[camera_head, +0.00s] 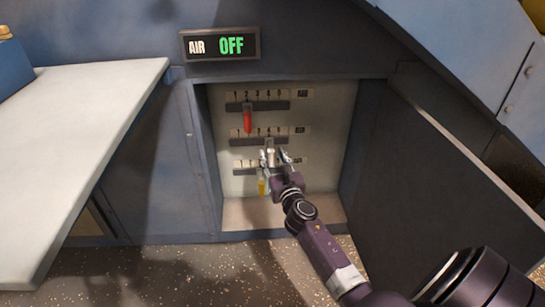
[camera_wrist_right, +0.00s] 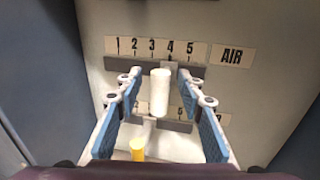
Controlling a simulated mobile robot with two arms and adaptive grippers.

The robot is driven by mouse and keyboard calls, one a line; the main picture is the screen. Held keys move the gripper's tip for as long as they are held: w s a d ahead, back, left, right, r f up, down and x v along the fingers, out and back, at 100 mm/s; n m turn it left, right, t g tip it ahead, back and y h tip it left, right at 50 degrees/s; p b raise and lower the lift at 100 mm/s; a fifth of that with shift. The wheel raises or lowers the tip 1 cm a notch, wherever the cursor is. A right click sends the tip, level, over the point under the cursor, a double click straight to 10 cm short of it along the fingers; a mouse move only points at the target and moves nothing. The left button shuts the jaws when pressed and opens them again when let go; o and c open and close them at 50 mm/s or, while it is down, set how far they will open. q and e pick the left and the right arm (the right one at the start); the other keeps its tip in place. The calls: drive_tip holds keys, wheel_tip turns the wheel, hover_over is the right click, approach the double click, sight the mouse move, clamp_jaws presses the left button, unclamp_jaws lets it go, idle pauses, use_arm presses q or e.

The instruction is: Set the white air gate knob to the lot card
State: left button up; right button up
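The white knob (camera_wrist_right: 159,92) sticks out from a numbered slot marked AIR (camera_wrist_right: 232,55). Its mount lies near number 4 on the 1 to 5 scale. My right gripper (camera_wrist_right: 160,84) is open, with one blue-padded finger on each side of the white knob and a visible gap on both sides. In the head view my right gripper (camera_head: 276,157) is at the middle row of the cabinet panel and largely hides the knob. My left gripper is not in view. I cannot make out a lot card in either view.
A red knob (camera_head: 247,120) is in the top row and a yellow knob (camera_head: 262,187) hangs in the bottom row. A display (camera_head: 220,45) reads AIR OFF. The open cabinet door (camera_head: 420,185) stands at the right, a white tabletop (camera_head: 75,135) at the left.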

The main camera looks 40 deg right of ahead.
drive_tip(key=v, duration=1.2)
idle(0.4)
